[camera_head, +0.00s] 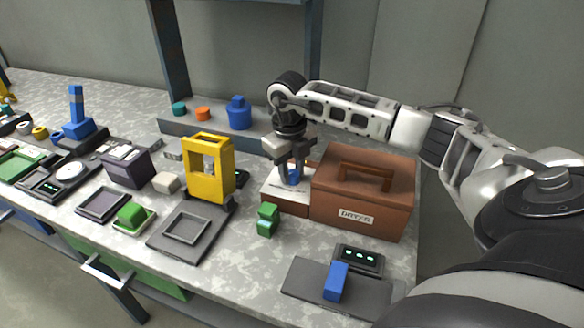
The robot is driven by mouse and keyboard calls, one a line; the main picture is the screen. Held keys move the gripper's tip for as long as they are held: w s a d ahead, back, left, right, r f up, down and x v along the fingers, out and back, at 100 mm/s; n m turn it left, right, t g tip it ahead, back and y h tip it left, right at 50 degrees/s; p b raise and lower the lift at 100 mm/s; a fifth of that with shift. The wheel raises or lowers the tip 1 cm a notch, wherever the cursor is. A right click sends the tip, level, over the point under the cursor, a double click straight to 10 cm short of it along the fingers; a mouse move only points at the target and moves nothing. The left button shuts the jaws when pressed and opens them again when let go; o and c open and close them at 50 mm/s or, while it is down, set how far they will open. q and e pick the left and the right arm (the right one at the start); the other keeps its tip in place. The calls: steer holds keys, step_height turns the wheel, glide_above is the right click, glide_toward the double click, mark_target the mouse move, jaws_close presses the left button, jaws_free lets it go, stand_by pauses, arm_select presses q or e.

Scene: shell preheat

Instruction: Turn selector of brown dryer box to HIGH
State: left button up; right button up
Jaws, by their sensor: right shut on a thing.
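The brown dryer box (341,204) stands at the right of the bench, with a handle on its lid and a DRYER label on its front. Joined to its left side is a lower block with a pale top panel (271,188). A blue selector knob (291,175) sits on that panel. My right gripper (291,176) points down over the panel and is shut on the blue knob, its fingers on either side of it. The panel's markings are too small to read, so the knob's setting cannot be told. My left gripper is not in view.
A yellow frame (226,180) stands left of the panel, and a small green piece (267,219) stands in front of it. A grey plate (310,284) with a blue block (336,282) and a small display (358,259) lie in front of the box. A shelf post rises behind.

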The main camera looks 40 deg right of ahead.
steer(key=shift+r+m, duration=0.1)
steer(key=shift+m, duration=0.4)
steer(key=o, duration=1)
steer(key=shift+c, duration=0.2)
step_height(320, 180, up, 16)
steer(key=shift+a, duration=0.4)
